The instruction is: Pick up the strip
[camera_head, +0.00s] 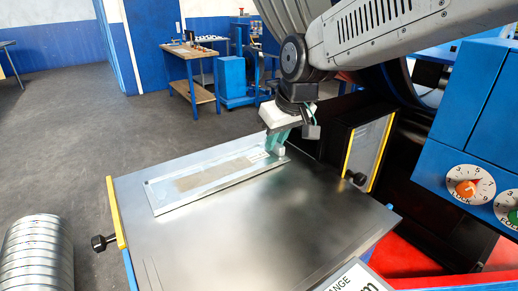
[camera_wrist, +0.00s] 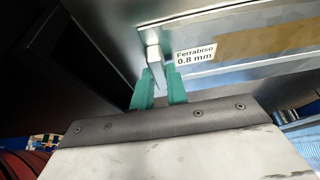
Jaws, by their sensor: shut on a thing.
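The strip (camera_head: 222,176) is a long, flat, silvery metal piece with a brownish patch along its middle. It lies at a slant on a grey metal table. In the wrist view the strip (camera_wrist: 270,42) carries a white label reading "Ferrabiso 0.8 mm". My gripper (camera_head: 278,146) is at the strip's far right end, pointing down. In the wrist view its teal fingers (camera_wrist: 161,86) are closed around a small pale grey upright tab (camera_wrist: 154,55), which seems to belong to the strip's end. I cannot tell whether the strip is clear of the table.
The metal table (camera_head: 290,218) is bare to the front and right of the strip. A dark machine with a yellow-edged panel (camera_head: 368,148) stands close right of my gripper. A blue control box (camera_head: 470,150) is at right. Stacked metal ducting (camera_head: 38,255) stands at lower left.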

